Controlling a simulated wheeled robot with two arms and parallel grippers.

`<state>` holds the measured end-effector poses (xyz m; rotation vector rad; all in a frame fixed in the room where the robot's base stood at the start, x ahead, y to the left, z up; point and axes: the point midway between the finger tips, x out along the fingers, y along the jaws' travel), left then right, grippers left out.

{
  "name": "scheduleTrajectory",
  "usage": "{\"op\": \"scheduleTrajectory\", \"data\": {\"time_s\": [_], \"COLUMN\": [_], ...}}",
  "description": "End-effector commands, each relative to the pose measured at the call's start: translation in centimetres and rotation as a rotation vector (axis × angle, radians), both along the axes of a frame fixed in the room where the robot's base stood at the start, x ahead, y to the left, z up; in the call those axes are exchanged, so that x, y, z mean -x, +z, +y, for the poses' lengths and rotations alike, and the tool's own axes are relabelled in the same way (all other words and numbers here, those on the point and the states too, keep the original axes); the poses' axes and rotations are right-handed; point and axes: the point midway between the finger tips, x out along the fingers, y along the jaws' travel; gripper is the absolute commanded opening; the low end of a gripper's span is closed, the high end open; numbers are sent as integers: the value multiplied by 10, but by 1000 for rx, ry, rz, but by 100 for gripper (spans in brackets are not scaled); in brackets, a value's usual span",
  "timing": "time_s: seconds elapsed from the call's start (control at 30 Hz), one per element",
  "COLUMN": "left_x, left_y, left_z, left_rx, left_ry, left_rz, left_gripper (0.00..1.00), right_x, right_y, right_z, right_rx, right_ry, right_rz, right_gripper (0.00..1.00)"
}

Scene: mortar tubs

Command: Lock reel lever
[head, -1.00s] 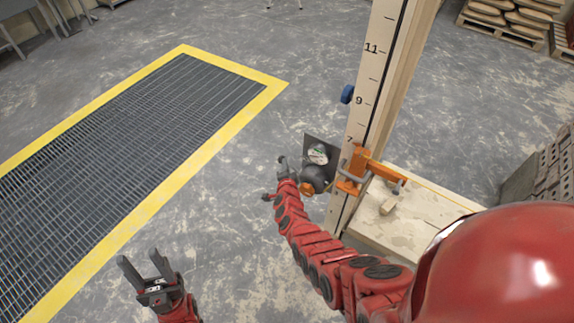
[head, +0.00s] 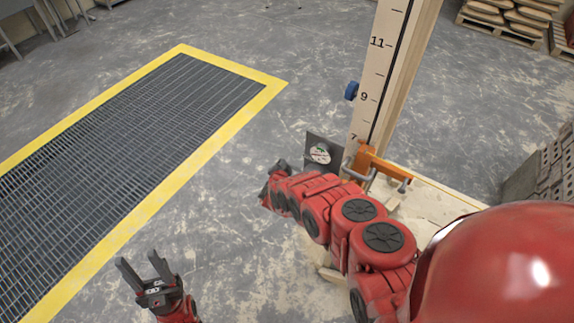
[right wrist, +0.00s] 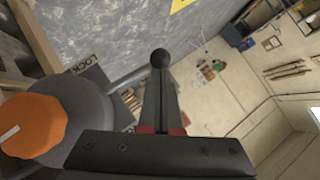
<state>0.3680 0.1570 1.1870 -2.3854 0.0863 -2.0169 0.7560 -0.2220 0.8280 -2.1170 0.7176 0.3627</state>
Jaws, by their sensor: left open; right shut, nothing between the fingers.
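In the right wrist view, the grey reel (right wrist: 72,110) has an orange knob (right wrist: 35,125) with a white mark. A dark plate marked LOCK (right wrist: 90,74) shows behind it. A black ball (right wrist: 160,58), which looks like the lever's end, appears just past the tips of my right gripper (right wrist: 161,90). The gripper is shut and empty; whether it touches the ball I cannot tell. In the head view my right gripper (head: 282,166) is left of the dark plate (head: 322,153), and my arm hides the reel. My left gripper (head: 144,272) is open and empty, low at left.
A tall wooden post with a numbered scale (head: 383,55) stands right of the plate. An orange clamp (head: 365,160) grips it above a wooden board (head: 440,196). A blue knob (head: 351,91) is on its side. The floor by the yellow-edged grate (head: 130,120) is clear.

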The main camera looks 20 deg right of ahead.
Motion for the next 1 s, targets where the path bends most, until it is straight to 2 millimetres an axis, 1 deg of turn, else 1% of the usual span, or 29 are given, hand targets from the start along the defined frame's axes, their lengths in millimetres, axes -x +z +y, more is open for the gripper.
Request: {"op": "scheduleTrajectory", "data": {"time_s": [0.2,0.43,0.5,0.77,1.0], "left_x": [0,0,0,0,0], "left_y": [-16,-31,-27,-25,-13], "left_z": [0,0,0,0,0], "left_rx": [0,0,0,0,0], "left_ry": [0,0,0,0,0], "left_rz": [0,0,0,0,0], "left_gripper": [50,50,50,50,50], "right_x": [-2,-5,-5,-5,-5], "right_y": [-16,-28,-24,-22,-10], "right_z": [2,5,4,4,4], "right_rx": [1,1,1,1,1], "right_ry": [2,2,0,0,0], "right_rz": [1,0,0,0,0], "right_gripper": [0,0,0,0,0]}}
